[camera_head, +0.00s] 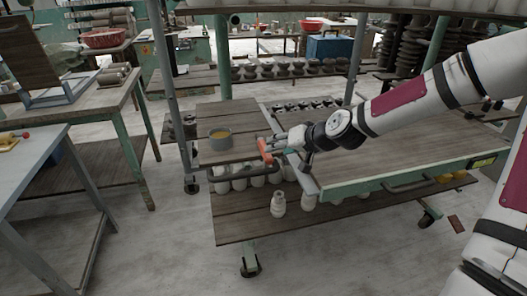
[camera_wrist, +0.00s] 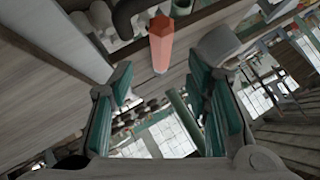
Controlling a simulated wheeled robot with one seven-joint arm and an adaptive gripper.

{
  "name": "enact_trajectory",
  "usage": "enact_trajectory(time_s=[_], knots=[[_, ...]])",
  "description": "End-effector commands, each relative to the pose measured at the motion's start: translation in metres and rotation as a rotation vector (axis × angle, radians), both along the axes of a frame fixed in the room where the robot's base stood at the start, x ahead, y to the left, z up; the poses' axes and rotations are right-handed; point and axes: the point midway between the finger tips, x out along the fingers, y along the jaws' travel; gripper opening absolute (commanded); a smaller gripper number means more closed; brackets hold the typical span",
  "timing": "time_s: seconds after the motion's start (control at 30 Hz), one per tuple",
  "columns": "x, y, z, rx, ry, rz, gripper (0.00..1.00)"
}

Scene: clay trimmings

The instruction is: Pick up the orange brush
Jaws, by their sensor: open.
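The orange brush (camera_head: 265,151) is at the right edge of the small wooden shelf, just left of my gripper (camera_head: 276,147). In the wrist view the orange brush (camera_wrist: 162,40) shows as an orange bar, upright in the picture at upper centre. My gripper (camera_wrist: 160,78) is open, with one green-padded finger on each side. The brush's near end lies in line with the gap between the fingers, beyond them. No contact shows.
A larger cart top (camera_head: 420,143) lies under my arm at right. Pale vessels (camera_head: 279,204) stand on the lower shelf. A worktable (camera_head: 75,101) stands at left.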

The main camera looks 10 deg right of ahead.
Motion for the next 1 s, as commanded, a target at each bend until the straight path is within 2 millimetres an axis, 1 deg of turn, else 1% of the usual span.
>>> enact_trajectory(time_s=[0.17,0.43,0.57,0.77,0.8,0.87,0.9,1.0], knots=[[0.006,0.005,-0.008,0.0,0.002,0.001,0.44],[0.029,0.02,-0.034,0.001,0.001,0.002,0.44],[0.035,0.023,-0.038,-0.001,0.001,0.001,0.44],[0.035,0.023,-0.038,-0.001,0.001,0.0,0.44],[0.035,0.023,-0.038,-0.001,0.001,0.0,0.42],[0.035,0.023,-0.038,-0.001,0.001,0.0,0.28],[0.035,0.023,-0.038,-0.001,0.001,0.0,0.19],[0.035,0.023,-0.038,-0.001,0.001,0.0,0.0]])
